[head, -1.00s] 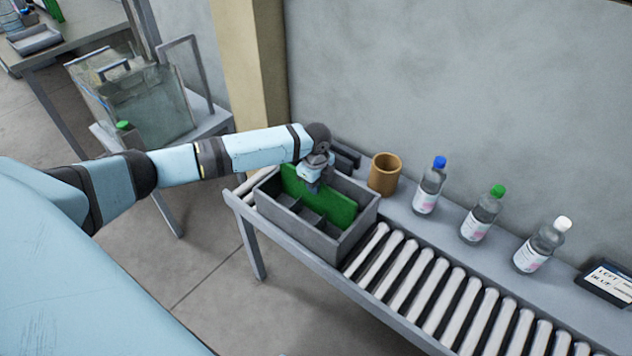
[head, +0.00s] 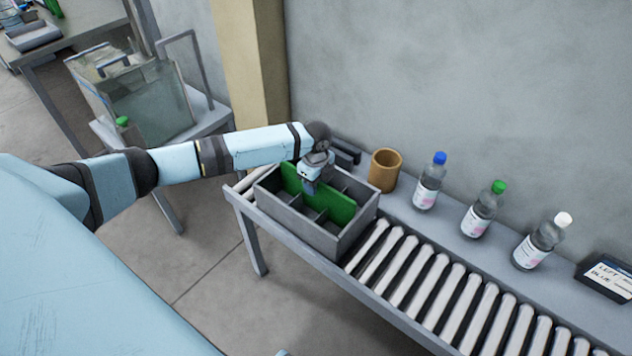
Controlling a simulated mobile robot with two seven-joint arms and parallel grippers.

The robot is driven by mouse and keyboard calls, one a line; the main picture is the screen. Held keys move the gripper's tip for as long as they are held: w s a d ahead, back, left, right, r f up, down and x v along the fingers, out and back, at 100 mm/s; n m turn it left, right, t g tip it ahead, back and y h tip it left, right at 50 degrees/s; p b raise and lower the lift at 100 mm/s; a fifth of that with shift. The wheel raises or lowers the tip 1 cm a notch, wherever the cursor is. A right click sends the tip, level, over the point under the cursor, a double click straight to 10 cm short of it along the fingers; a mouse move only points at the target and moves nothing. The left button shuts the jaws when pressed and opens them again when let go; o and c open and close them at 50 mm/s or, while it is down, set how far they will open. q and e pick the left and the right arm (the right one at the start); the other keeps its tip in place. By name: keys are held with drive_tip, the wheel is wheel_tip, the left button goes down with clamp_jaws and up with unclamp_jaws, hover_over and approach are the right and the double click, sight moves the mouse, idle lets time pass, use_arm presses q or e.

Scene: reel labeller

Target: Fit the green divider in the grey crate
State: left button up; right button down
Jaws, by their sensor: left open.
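The grey crate (head: 300,232) sits at the left end of the roller conveyor. The green divider (head: 338,208) stands upright lengthwise inside the crate, between its long walls, with grey cross partitions on both sides of it. Its lower part is hidden by the crate. My left gripper (head: 310,187) is open and points down at the divider's top edge, near its middle. The fingertips are small here, and I cannot tell whether they touch the divider. My right gripper is not in view.
A brown cup (head: 384,170) stands behind the crate. Bottles with a blue cap (head: 429,183), green cap (head: 482,211) and white cap (head: 541,242) stand along the back ledge, beside a dark label display (head: 607,276). The rollers (head: 440,290) right of the crate are clear.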

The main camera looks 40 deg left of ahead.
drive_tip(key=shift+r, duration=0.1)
use_arm(q)
wheel_tip(320, 180, up, 3)
drive_tip(key=shift+w+r+p, duration=0.1)
drive_tip(key=shift+p, duration=0.2)
wheel_tip(320, 180, up, 11)
drive_tip(key=p, duration=0.1)
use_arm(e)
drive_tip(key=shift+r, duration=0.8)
